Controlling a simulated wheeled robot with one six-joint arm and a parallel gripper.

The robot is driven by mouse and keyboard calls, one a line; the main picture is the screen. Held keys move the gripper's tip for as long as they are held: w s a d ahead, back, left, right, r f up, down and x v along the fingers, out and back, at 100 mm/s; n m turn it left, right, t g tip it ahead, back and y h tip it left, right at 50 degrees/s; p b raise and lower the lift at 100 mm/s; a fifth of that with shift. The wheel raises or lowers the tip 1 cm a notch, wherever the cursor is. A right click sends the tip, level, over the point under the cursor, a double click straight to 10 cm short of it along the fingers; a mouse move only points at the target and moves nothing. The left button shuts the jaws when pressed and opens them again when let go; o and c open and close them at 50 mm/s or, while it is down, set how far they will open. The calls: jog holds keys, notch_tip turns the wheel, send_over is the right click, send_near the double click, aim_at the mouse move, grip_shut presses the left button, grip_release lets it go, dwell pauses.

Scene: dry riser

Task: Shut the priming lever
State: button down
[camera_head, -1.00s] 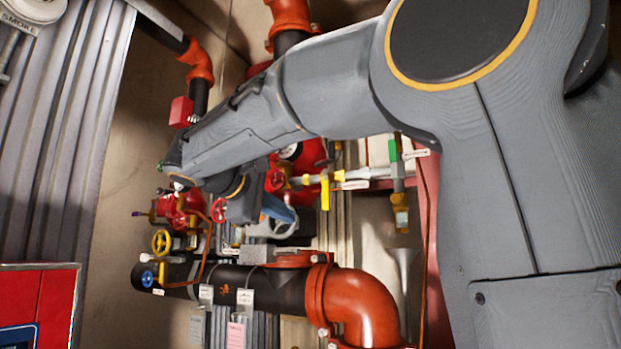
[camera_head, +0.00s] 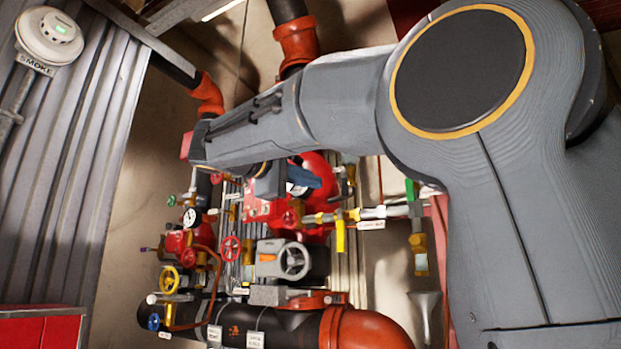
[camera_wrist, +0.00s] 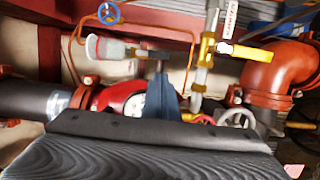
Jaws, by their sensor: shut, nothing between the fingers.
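Several small levers show on the pipework, and I cannot read a tag that tells which is the priming lever. A yellow lever (camera_head: 340,236) hangs down from the horizontal valve pipe in the head view. In the wrist view a long yellow lever (camera_wrist: 246,52) sticks out to the right from a brass valve, beside a white tag (camera_wrist: 229,18). My gripper (camera_head: 312,178) is shut and empty, in front of the red valve body (camera_head: 320,165). Its blue fingers (camera_wrist: 162,92) also show in the wrist view, apart from the yellow lever and left of it.
A large orange elbow (camera_head: 365,330) and black pipe run below. A smoke detector (camera_head: 50,35) is on the corrugated wall at left.

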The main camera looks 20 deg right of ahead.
aim_at(345, 187)
jog(key=p+x, duration=0.2)
jog(key=x, duration=0.5)
jog(key=shift+f, duration=0.1)
